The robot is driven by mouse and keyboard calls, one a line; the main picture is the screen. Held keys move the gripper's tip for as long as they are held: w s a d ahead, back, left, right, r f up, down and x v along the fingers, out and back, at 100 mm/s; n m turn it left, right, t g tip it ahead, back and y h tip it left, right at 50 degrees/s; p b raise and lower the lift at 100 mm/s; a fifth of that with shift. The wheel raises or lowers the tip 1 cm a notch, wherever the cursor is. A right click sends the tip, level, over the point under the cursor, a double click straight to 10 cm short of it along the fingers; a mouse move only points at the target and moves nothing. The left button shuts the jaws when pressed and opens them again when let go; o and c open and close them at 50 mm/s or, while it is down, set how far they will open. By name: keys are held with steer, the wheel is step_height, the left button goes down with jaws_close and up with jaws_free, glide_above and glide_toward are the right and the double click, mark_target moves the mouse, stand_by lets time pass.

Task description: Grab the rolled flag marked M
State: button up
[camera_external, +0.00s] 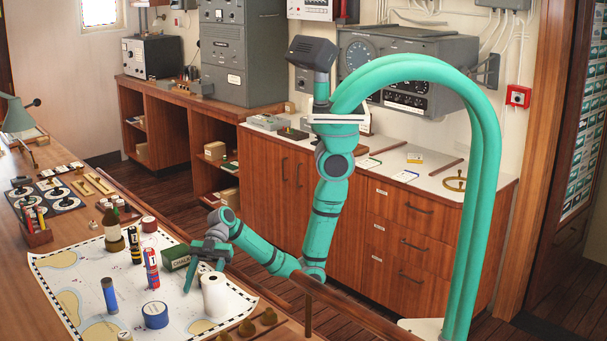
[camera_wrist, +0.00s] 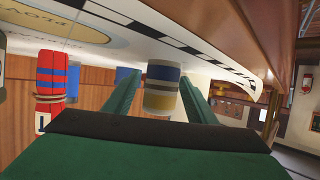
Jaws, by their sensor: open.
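My gripper (camera_external: 206,268) is open, low over the chart's right side, fingers pointing down. In the wrist view, which looks upside down, a short roll with grey, blue and yellow bands (camera_wrist: 162,90) shows between the open fingers (camera_wrist: 158,96), not gripped. In the external view a red, white and blue roll (camera_external: 151,269), a blue roll (camera_external: 109,295) and a black and yellow roll (camera_external: 134,245) stand on the chart. I can read no M on any roll.
Small brass-coloured pieces (camera_external: 246,328) line the near edge.

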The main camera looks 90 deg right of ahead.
steer(key=shift+a+f, duration=0.1)
steer(key=shift+a, duration=0.1)
steer(key=c, duration=1.1)
